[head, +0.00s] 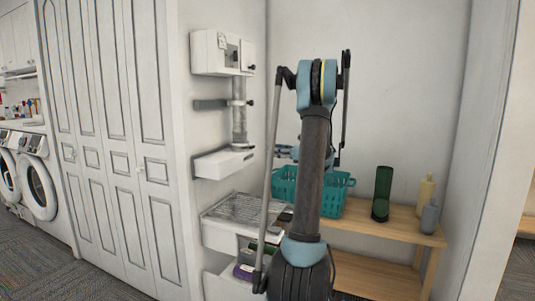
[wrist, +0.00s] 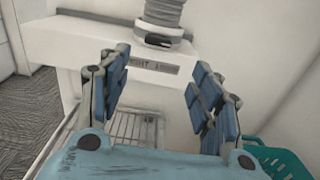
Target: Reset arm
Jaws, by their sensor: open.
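My gripper (wrist: 155,95) shows in the wrist view with its two blue-padded fingers spread apart and nothing between them. It faces a white wall unit with a label plate (wrist: 152,66) and a ribbed grey column (wrist: 163,14) above it. A wire rack (wrist: 132,128) lies below, beyond the fingers. In the head view my arm stands upright in the middle of the picture, and my gripper is mostly hidden behind it.
A wooden shelf bench (head: 385,275) holds a teal basket (head: 333,193), a dark green cylinder (head: 383,181) and two bottles. A white wall-mounted device (head: 222,52) and a drawer unit (head: 221,236) stand left of my arm. White folding doors (head: 112,130) and washers (head: 38,187) are further left.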

